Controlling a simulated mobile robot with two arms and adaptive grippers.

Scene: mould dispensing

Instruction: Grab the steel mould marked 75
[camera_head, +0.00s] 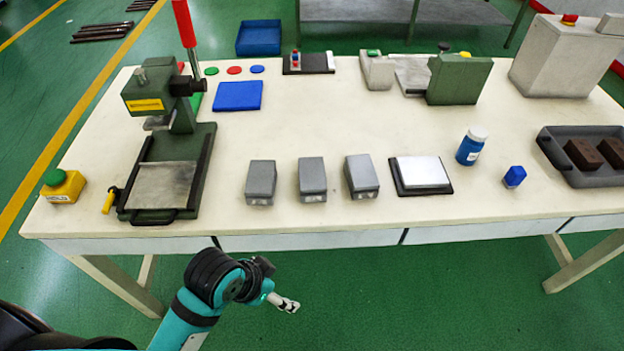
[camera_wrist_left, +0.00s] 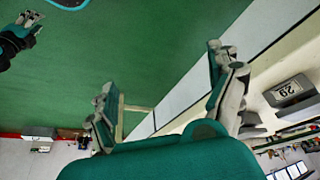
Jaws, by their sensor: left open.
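Three grey steel moulds stand in a row near the table's front edge: a left one (camera_head: 261,180), a middle one (camera_head: 312,178) and a right one (camera_head: 361,174). Their front marks are too small to read in the head view. One mould (camera_wrist_left: 288,92) shows at the right of the left wrist view, with a tilted number plate I cannot read surely. My left gripper (camera_head: 287,303) is in front of the table, below the moulds, apart from them. Its spread fingers (camera_wrist_left: 168,100) are open and empty. Another gripper (camera_wrist_left: 27,27), apparently my right, shows small in the wrist view; its jaw state is unclear.
A green press (camera_head: 165,180) and a yellow button box (camera_head: 63,187) stand left of the moulds. The tabletop (camera_head: 330,115) behind the moulds is clear.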

